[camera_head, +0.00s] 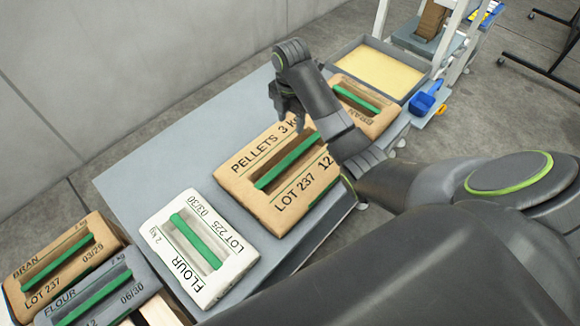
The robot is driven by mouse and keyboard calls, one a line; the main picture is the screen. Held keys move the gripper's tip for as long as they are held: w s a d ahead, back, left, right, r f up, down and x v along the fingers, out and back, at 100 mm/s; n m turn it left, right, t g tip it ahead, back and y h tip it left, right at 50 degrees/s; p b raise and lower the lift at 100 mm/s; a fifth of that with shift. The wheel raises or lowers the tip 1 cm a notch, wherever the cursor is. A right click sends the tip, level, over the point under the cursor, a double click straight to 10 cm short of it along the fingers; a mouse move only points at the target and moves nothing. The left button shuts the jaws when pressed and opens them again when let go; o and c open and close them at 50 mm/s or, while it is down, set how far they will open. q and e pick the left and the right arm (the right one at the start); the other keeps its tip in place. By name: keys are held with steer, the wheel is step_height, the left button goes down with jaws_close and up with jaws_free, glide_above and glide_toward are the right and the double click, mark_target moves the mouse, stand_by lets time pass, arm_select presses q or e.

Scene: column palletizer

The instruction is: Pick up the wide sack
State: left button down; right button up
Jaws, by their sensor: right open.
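The wide sack (236,178) looks to be the large brown one printed PELLETS 3 kg, LOT 237. It lies flat on the grey table, with a green handle (288,160) running along its middle. My right arm covers part of its right side. My right gripper (289,117) is open with its fingers pointing down, near the far edge of this sack. It appears empty and apart from the handle. My left gripper is not in view.
A white flour sack (160,232) lies to the left on the table (165,150). A smaller bran sack (382,122) lies to the right. Brown bran (25,300) and grey flour sacks (130,290) sit at lower left. A tray (345,62) and blue scoop (425,103) are beyond.

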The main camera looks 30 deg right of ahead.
step_height(320, 180, down, 4)
steer(key=b, duration=0.3)
glide_above(289, 157)
step_height(289, 157, down, 5)
steer(key=shift+s+d+f+p, duration=0.15)
steer(key=shift+f+p, duration=0.05)
steer(key=shift+p, duration=0.25)
steer(key=shift+s+f+p, duration=0.1)
steer(key=shift+f+p, duration=0.35)
steer(key=shift+f, duration=2.7)
jaws_close()
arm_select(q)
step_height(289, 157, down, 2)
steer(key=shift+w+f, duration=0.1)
arm_select(e)
steer(key=shift+w+r, duration=0.25)
steer(key=shift+r, duration=0.1)
steer(key=shift+f, duration=0.1)
